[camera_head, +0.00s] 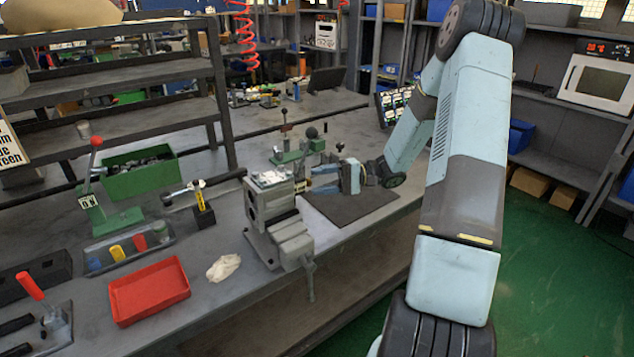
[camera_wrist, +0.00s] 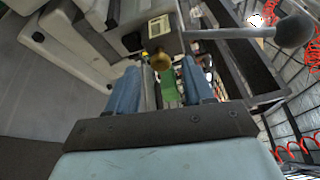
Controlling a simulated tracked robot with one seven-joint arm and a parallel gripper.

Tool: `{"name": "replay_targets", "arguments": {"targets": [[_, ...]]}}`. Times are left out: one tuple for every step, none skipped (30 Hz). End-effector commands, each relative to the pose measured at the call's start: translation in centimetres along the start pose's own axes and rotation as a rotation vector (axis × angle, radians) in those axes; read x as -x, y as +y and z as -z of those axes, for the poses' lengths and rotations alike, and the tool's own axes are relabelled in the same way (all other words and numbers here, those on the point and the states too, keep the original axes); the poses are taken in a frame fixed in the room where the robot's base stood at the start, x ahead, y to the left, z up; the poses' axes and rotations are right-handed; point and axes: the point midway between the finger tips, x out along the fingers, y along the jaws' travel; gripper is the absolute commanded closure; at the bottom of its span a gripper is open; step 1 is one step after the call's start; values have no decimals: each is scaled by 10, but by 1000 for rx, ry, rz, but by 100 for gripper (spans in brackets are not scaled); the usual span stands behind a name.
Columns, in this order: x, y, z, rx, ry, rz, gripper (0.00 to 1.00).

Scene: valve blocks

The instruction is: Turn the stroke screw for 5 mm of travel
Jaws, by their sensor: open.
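A grey valve block (camera_head: 268,200) sits at the bench vise (camera_head: 290,240), near the bench's front edge. In the wrist view a brass screw head (camera_wrist: 160,61), which looks like the stroke screw, stands out from the block's face below a small label plate (camera_wrist: 158,26). My gripper (camera_head: 312,181) points left at the block's right side. In the wrist view my gripper (camera_wrist: 160,68) is open, with one blue finger on each side of the screw head. Neither finger visibly touches it; the depth between them is unclear.
A lever with a dark ball knob (camera_wrist: 295,32) reaches out to the right of the screw in the wrist view. A red tray (camera_head: 150,290), a pale rag (camera_head: 223,267) and a green bin (camera_head: 140,172) lie left of the vise. A dark mat (camera_head: 350,207) lies below my gripper.

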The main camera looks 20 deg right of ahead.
Motion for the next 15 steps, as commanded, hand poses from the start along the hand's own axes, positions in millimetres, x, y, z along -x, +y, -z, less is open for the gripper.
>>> {"name": "replay_targets", "arguments": {"targets": [[-5, 0, 0, 0, -1, 0, 48], [-7, 0, 0, 0, -1, 0, 48], [-10, 0, 0, 0, -1, 0, 48], [-11, 0, 0, 0, -1, 0, 48], [-13, 0, 0, -1, -1, 0, 48], [-14, 0, 0, -1, -1, 0, 48], [-15, 0, 0, -1, -1, 0, 48], [-15, 0, 0, -1, 0, 0, 48], [-16, 0, 0, -1, 0, 0, 48], [-16, 0, 0, -1, 0, 0, 48], [-16, 0, 0, -1, 0, 0, 48], [-16, 0, 0, -1, 0, 0, 48], [-16, 0, 0, -1, 0, 0, 48], [-16, 0, 0, -1, 0, 0, 48], [-16, 0, 0, -1, 0, 0, 48]]}}
